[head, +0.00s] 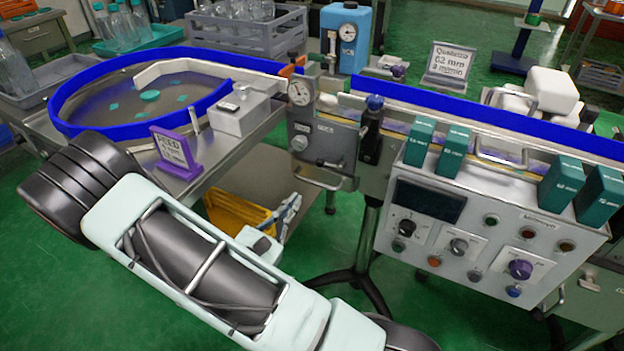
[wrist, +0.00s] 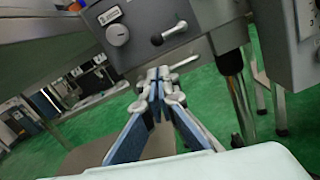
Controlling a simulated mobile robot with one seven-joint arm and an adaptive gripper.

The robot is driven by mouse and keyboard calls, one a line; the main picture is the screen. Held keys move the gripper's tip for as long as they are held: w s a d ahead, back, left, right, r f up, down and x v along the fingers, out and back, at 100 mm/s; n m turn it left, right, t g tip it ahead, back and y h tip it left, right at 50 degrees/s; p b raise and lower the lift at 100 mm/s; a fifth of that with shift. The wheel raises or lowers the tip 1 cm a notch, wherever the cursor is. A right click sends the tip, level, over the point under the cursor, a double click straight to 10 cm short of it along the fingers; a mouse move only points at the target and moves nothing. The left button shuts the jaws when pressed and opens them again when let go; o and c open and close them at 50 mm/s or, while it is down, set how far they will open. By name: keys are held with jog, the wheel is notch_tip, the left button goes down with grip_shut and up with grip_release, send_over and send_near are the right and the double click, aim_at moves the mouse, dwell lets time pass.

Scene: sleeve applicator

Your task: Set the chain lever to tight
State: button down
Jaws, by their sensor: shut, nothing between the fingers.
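My gripper (wrist: 158,76) is shut and empty, its two fingertips together in the wrist view. In the head view its fingers (head: 294,203) show past my arm, below the grey machine box (head: 328,143). In the wrist view that box (wrist: 165,28) has a round knob and a short silver lever with a dark round end (wrist: 157,40). This may be the chain lever; I cannot read its label. The fingertips are below this lever. A silver rod (wrist: 185,63) is just behind and right of the fingertips; I cannot tell whether they touch it.
A control panel (head: 463,240) with several knobs is to the right. A round turntable with a blue rim (head: 68,92) and a purple sign (head: 177,153) are to the left. A yellow bin (head: 235,213) is below the table. Stand legs (wrist: 240,100) are right of my gripper.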

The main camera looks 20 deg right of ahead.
aim_at(329, 165)
jog(key=b+x, duration=0.1)
jog(key=x, duration=0.9)
jog(key=shift+b, duration=0.4)
jog(key=shift+a+r, duration=0.15)
